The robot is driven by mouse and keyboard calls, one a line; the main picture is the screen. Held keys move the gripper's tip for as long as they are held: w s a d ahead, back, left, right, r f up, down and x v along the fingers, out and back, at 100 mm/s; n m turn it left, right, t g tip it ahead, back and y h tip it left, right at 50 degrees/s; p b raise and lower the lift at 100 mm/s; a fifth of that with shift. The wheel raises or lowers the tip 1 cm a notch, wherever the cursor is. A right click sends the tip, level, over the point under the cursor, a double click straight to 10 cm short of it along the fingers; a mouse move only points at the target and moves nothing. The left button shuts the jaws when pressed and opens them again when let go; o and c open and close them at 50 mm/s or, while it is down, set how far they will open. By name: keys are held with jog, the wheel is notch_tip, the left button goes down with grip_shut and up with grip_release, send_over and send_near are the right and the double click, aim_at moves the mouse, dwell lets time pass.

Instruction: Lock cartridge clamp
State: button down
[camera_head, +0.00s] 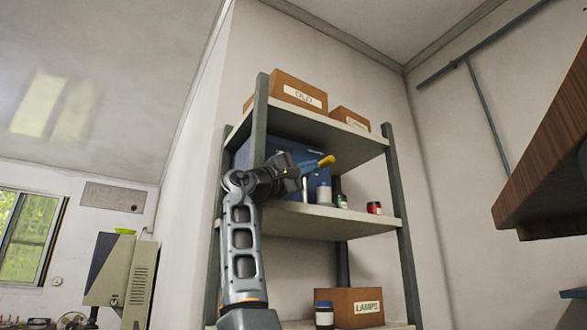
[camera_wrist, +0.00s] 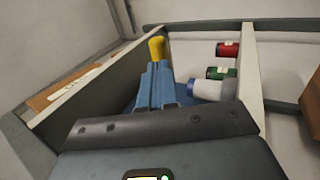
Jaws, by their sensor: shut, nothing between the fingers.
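My gripper (camera_head: 326,161) is raised in front of the shelf unit, pointing right, at the height of the middle compartment. In the wrist view its two blue fingers lie side by side with their yellow tips (camera_wrist: 157,48) together. It is shut, with nothing seen between the tips. I cannot make out a cartridge or a clamp in either view.
A shelf unit (camera_head: 393,180) holds a blue box (camera_head: 243,158), a white jar (camera_head: 323,193), a green jar (camera_head: 342,202) and a red jar (camera_head: 374,208). Cardboard boxes (camera_head: 299,90) sit on top. A brown wooden piece (camera_head: 545,150) juts in at right.

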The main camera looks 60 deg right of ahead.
jog(key=shift+x, duration=1.1)
